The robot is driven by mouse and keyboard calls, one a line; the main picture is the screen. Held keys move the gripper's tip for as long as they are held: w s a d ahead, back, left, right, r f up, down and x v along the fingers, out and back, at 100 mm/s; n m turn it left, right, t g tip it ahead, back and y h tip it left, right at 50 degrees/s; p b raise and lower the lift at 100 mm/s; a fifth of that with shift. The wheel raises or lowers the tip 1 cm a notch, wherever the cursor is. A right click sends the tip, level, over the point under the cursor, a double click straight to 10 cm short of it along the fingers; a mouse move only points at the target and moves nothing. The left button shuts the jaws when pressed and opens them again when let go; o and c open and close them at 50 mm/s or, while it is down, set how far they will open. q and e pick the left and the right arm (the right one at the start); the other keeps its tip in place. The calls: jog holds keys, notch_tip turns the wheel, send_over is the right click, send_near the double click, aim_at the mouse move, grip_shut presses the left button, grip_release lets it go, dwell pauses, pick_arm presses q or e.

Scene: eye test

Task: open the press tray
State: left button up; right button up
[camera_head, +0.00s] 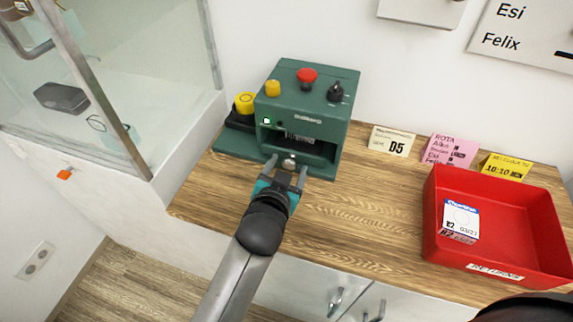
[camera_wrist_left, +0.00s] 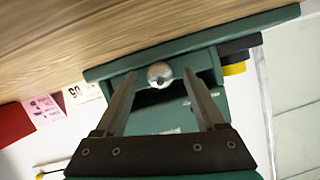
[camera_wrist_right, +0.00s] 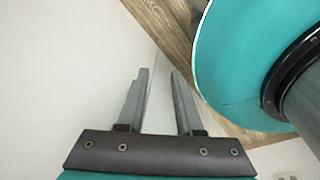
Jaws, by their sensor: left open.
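The green press (camera_head: 300,110) stands on the wooden counter with a red button, a yellow button and a black dial on top. Its tray (camera_head: 318,171) shows low at the front, below a dark opening, with a round silver knob (camera_head: 289,161). The knob also shows in the left wrist view (camera_wrist_left: 160,75). My left gripper (camera_head: 288,165) is open at the press front, with one finger on each side of the knob; gaps show beside it. My right gripper (camera_wrist_right: 160,72) is open and empty in the right wrist view, facing a pale surface. It does not show in the head view.
A red bin (camera_head: 508,215) holding a white-and-blue box (camera_head: 461,217) stands at the right. A yellow round button (camera_head: 244,102) on a black base is left of the press. A glass cabinet (camera_head: 150,60) stands further left.

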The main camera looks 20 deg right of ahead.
pick_arm(q)
grip_shut()
dwell(0.6)
dwell(0.8)
